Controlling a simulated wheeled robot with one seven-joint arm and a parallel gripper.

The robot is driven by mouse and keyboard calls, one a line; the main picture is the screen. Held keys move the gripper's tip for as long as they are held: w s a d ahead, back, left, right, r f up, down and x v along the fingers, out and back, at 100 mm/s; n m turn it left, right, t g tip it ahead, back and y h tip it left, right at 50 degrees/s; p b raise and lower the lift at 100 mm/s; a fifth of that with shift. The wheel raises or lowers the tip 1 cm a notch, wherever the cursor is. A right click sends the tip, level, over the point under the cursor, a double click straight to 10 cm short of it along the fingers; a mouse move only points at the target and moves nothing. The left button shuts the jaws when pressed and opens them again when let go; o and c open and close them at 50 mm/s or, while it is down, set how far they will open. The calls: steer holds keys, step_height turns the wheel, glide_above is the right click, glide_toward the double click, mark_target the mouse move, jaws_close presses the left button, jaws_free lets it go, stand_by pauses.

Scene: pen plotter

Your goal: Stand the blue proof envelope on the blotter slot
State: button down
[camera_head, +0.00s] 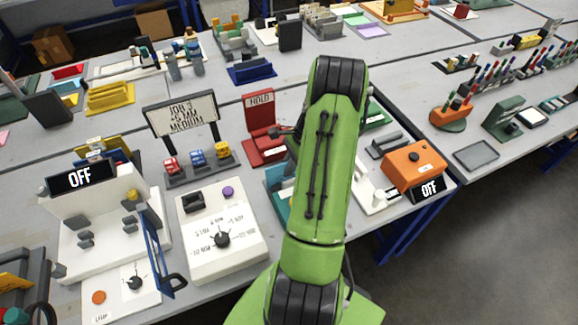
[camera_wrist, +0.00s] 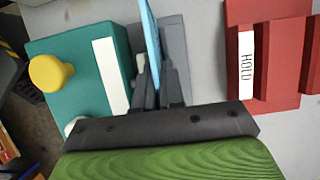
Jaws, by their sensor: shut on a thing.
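The blue proof envelope (camera_wrist: 149,32) shows in the wrist view as a thin light-blue sheet, almost edge-on. My gripper (camera_wrist: 154,75) is shut on it, with a finger on each side. Below and beside the envelope lies a grey piece (camera_wrist: 176,50), between a teal block and a red holder; it may be the blotter slot, but I cannot tell. Whether the envelope touches it is also unclear. In the head view my green arm hides the envelope and most of my gripper.
The teal block (camera_wrist: 70,62) with a yellow knob (camera_wrist: 50,72) stands close left of the envelope. The red HOLD holder (camera_head: 262,125) is to the right in the wrist view. A white dial panel (camera_head: 220,245) and an orange OFF box (camera_head: 412,165) flank my arm.

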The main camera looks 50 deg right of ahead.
steer(key=shift+s+f, duration=0.1)
steer(key=shift+f, duration=0.3)
steer(key=c, duration=1.2)
jaws_free()
steer(key=shift+s+a, duration=0.15)
steer(key=shift+a, duration=0.05)
steer(key=shift+c, duration=0.2)
steer(key=p+v, duration=0.1)
steer(key=v, duration=0.3)
steer(key=p+v, duration=0.1)
steer(key=v, duration=0.3)
steer(key=p+v, duration=0.1)
steer(key=v, duration=0.4)
steer(key=shift+w, duration=0.4)
steer(key=w+a+r+n+h, duration=0.25)
steer(key=a+r+n, duration=0.35)
steer(key=a, duration=0.4)
steer(key=w+a+r+n+h, duration=0.1)
steer(key=w+a+r+n, duration=0.35)
steer(key=a+r, duration=0.4)
steer(key=s+a+r+n+t, duration=0.2)
steer(key=s+a+n+t, duration=0.1)
steer(key=s+a+n, duration=1)
steer(key=a, duration=0.3)
steer(key=shift+s+r+n, duration=0.25)
steer(key=shift+r+n, duration=0.1)
steer(key=shift+r, duration=0.05)
